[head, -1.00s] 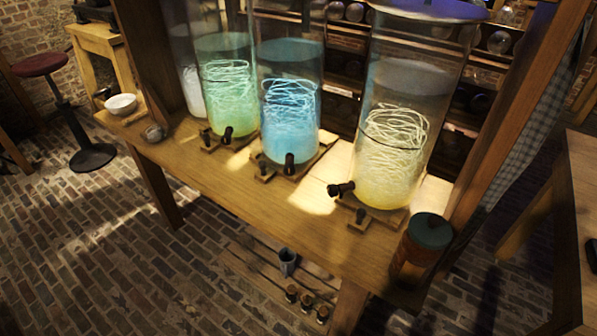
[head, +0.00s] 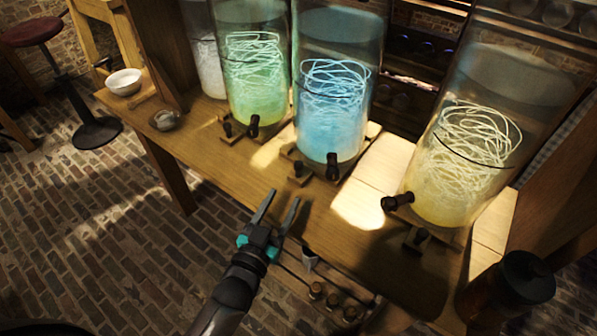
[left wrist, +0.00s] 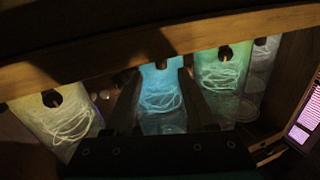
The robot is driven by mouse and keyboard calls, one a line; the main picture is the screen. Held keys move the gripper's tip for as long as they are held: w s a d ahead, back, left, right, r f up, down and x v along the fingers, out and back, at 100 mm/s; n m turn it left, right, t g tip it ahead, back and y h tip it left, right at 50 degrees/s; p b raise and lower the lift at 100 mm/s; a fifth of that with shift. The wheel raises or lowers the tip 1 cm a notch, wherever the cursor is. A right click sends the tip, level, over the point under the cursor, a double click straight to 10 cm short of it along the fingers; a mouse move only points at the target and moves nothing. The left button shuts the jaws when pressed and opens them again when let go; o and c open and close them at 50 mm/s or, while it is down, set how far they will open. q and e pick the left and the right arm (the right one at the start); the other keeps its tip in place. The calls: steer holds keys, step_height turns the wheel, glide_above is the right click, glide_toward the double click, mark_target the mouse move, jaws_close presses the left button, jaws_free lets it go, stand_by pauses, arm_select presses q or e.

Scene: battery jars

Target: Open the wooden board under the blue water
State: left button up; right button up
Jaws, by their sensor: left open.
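The jar of glowing blue water (head: 330,110) stands on the wooden counter (head: 215,165), between the green and yellow jars. A black tap (head: 332,166) sticks out at its base. The wooden board (head: 288,152) under it shows only as a front edge with a small dark knob (head: 297,169); the jar hides the rest. My left gripper (head: 281,197) is open and empty, in front of the counter edge and below the knob, apart from it. In the left wrist view the blue jar (left wrist: 161,100) appears between the open fingers (left wrist: 158,92). My right gripper is not in view.
The green jar (head: 255,85) and yellow jar (head: 465,165) have similar taps. A dark lidded jar (head: 508,290) stands at the counter's right end. A white bowl (head: 124,82) is at the left. Small bottles (head: 333,300) stand on a low shelf below.

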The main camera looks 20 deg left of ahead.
mark_target(297, 173)
arm_select(q)
steer(key=w, duration=0.2)
steer(key=w+b, duration=0.1)
steer(key=w, duration=0.2)
steer(key=w+b, duration=0.1)
steer(key=w, duration=0.2)
steer(key=shift+w+d, duration=0.1)
steer(key=shift+d, duration=0.25)
steer(key=shift+w+d+b, duration=0.1)
steer(key=shift+w+b, duration=0.4)
steer(key=shift+w, duration=0.45)
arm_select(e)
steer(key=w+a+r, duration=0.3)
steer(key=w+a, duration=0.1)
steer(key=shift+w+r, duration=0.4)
arm_select(q)
steer(key=shift+c, duration=0.3)
jaws_close()
